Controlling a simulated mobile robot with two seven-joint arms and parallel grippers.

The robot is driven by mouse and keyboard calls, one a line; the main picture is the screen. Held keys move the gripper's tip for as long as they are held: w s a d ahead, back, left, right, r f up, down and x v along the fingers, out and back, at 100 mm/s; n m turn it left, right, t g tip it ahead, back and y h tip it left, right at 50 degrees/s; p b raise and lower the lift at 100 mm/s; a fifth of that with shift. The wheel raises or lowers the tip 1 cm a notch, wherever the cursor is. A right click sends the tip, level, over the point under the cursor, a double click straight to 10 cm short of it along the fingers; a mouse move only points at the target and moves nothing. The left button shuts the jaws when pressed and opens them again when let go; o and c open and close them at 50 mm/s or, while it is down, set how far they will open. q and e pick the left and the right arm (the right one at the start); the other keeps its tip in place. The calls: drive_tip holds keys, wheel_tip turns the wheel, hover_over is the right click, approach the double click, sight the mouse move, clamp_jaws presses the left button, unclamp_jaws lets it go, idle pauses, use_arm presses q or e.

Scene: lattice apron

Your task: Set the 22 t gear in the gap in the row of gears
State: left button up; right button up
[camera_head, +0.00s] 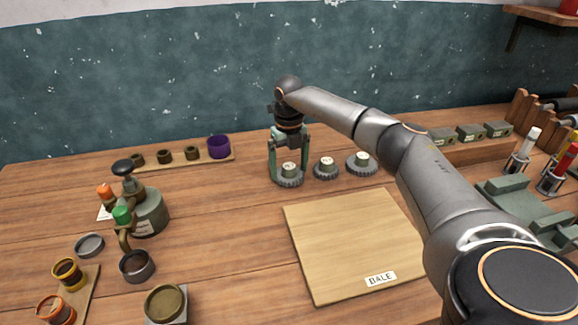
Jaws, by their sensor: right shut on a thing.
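Three dark toothed gears with pale labelled hubs are lined up on the table behind the board. My right gripper (288,166) points down over the leftmost gear (289,181), with one finger on each side, and is shut on it. The middle gear (326,173) and the right gear (361,169) stand free beside it. The labels are too small to read, so I cannot tell which is the 22 t gear. I cannot make out a gap in a row of gears. My left gripper is out of view.
A bare wooden board (350,240) marked "BALE" lies in front of the gears. A grey pot with valves (145,212), rings and small cups stand at left. A rail with a purple cup (219,147) is behind. Blocks and tools stand at right, partly behind my right arm.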

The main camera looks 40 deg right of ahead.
sight(289, 166)
drive_tip(key=o, duration=1.6)
drive_tip(key=shift+f, duration=0.1)
drive_tip(key=shift+c, duration=0.2)
wheel_tip(289, 166, up, 12)
drive_tip(key=shift+r, duration=0.2)
